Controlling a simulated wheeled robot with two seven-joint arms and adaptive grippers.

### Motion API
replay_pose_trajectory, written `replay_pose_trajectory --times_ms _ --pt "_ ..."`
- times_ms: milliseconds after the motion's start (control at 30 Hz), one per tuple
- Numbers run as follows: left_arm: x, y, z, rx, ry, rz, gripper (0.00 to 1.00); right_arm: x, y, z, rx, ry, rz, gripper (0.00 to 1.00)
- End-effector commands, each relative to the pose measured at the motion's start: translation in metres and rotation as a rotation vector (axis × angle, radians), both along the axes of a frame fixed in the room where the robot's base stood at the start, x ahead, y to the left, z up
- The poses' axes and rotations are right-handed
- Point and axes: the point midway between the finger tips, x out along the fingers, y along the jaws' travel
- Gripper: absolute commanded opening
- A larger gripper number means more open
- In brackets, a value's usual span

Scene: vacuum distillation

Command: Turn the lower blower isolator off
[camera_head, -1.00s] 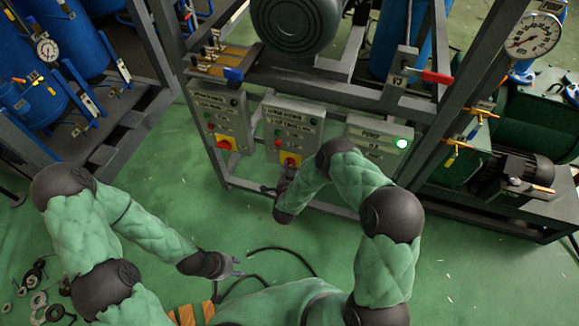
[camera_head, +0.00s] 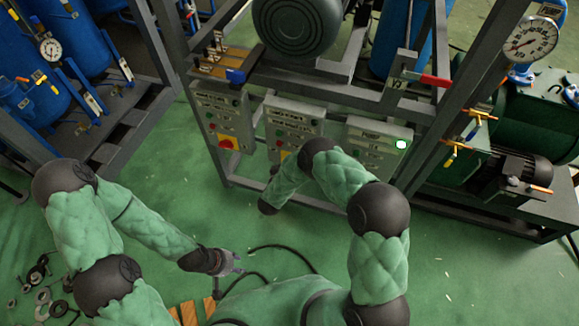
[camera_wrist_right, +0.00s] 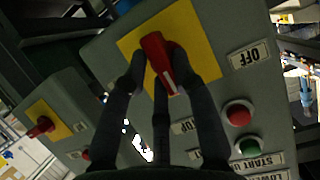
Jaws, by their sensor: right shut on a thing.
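The isolator's red handle (camera_wrist_right: 158,62) sits on a yellow plate (camera_wrist_right: 207,62) on a grey control box, with an OFF label (camera_wrist_right: 249,55) beside the plate. My right gripper (camera_wrist_right: 160,72) has its fingers on both sides of the handle and is shut on it. The handle lies slightly tilted in the wrist view. In the head view this is the middle box (camera_head: 295,122); my right arm hides most of its isolator and the right gripper. My left gripper (camera_head: 238,263) is open and empty, low over the floor.
A second box (camera_head: 222,110) with its own red and yellow isolator (camera_head: 228,142) stands left of the middle one. Red and green buttons (camera_wrist_right: 238,114) lie close to my right fingers. A cable (camera_head: 285,249) lies on the floor.

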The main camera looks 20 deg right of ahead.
Motion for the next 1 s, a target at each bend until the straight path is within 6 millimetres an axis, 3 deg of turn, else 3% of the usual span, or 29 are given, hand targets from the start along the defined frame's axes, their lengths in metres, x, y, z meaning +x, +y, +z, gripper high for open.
replay_pose_trajectory --times_ms 467,500,567,1000 --pt "0.0000 0.0000 0.0001 0.000 0.000 0.000 0.40 -0.0009 0.0004 -0.0011 -0.013 0.011 0.002 0.00" --pt "0.0000 0.0000 0.0001 0.000 0.000 0.000 0.40 -0.0009 0.0004 -0.0011 -0.012 0.010 0.001 0.36" --pt "0.0000 0.0000 0.0001 0.000 0.000 0.000 0.40 -0.0008 0.0004 -0.0010 -0.012 0.010 0.001 0.52" --pt "0.0001 0.0000 0.0001 0.000 0.000 0.000 0.40 -0.0044 0.0041 0.0029 -0.011 0.006 0.002 0.52"
